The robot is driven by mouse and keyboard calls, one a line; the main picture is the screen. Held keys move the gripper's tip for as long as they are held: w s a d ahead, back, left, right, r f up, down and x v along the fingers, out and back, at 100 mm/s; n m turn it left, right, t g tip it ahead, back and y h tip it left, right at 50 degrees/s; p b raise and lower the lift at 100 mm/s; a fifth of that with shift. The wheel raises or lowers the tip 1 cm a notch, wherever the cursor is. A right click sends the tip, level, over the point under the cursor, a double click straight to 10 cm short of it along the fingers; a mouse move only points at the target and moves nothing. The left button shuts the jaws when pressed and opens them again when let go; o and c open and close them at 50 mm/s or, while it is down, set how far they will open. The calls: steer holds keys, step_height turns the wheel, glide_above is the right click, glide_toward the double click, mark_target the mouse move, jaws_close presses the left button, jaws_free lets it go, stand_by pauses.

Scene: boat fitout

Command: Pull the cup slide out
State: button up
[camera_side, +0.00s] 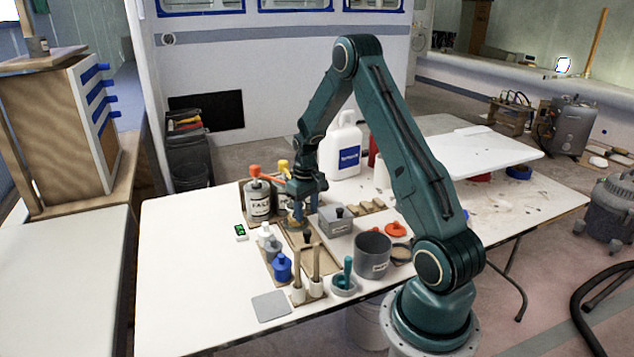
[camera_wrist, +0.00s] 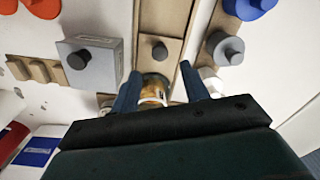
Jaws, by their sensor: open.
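The cup slide appears to be the narrow brown wooden piece with a dark round knob (camera_wrist: 160,52) in the wrist view; its bare board (camera_wrist: 163,18) runs toward the top edge. The dark knob also shows in the side view (camera_side: 307,238). An amber and white cup-like thing (camera_wrist: 153,88) sits just below the knob in the wrist view, partly hidden by my gripper. My gripper (camera_wrist: 162,88) is open, with its two blue-green fingers either side of that thing. In the side view my gripper (camera_side: 298,218) points down over the slide's far end. I cannot tell whether the fingers touch anything.
A grey box with a black knob (camera_side: 336,222) stands right of the slide. Labelled cans (camera_side: 258,203) stand left of my gripper. The table's left part is clear.

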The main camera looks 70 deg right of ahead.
mark_target(307, 231)
steer(key=shift+f, duration=4.4)
steer(key=shift+c, duration=0.5)
jaws_close()
